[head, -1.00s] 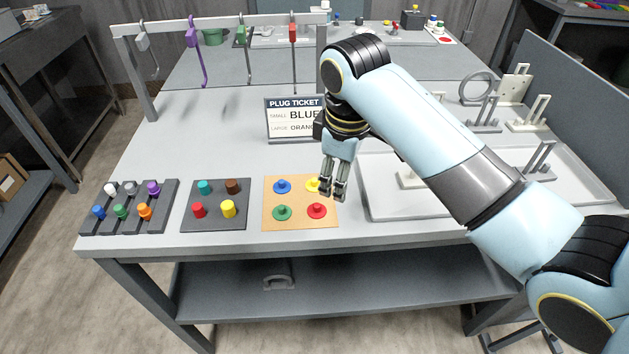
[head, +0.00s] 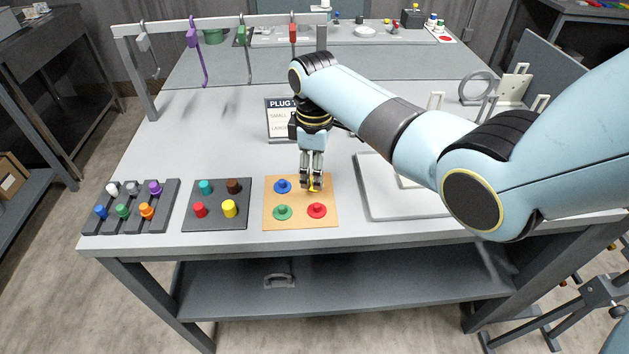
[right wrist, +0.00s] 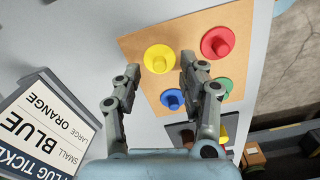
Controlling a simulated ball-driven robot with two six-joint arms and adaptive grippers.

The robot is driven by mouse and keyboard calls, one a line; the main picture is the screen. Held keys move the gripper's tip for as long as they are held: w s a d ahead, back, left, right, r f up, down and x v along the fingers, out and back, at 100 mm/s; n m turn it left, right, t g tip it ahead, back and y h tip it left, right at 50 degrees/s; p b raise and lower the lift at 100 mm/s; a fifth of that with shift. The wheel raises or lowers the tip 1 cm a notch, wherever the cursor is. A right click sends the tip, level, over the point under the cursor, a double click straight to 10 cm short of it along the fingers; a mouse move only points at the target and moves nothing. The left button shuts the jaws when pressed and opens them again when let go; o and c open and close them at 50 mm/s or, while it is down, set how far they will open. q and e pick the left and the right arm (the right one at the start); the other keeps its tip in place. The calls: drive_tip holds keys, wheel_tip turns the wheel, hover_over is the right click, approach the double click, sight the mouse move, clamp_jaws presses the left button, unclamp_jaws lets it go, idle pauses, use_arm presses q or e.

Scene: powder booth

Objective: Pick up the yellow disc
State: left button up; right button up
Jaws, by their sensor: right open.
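The yellow disc (right wrist: 159,58) lies on the tan board (right wrist: 205,22) and has a raised knob in its middle. In the head view the disc (head: 314,189) is mostly hidden by my right gripper (head: 311,186), which is above it at the back right of the board. In the right wrist view my right gripper (right wrist: 157,72) is open and empty, with the disc showing between and just beyond the fingertips. I cannot tell whether the fingers touch it. My left gripper is not in view.
On the board are a blue disc (head: 282,186), a green disc (head: 281,212) and a red disc (head: 317,210). A plug ticket sign (head: 281,125) stands behind. Racks of coloured plugs (head: 216,221) are left, a pale tray (head: 377,207) right.

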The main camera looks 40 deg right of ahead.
wheel_tip(320, 180, down, 2)
drive_tip(key=shift+c, duration=0.3)
drive_tip(key=c, duration=0.8)
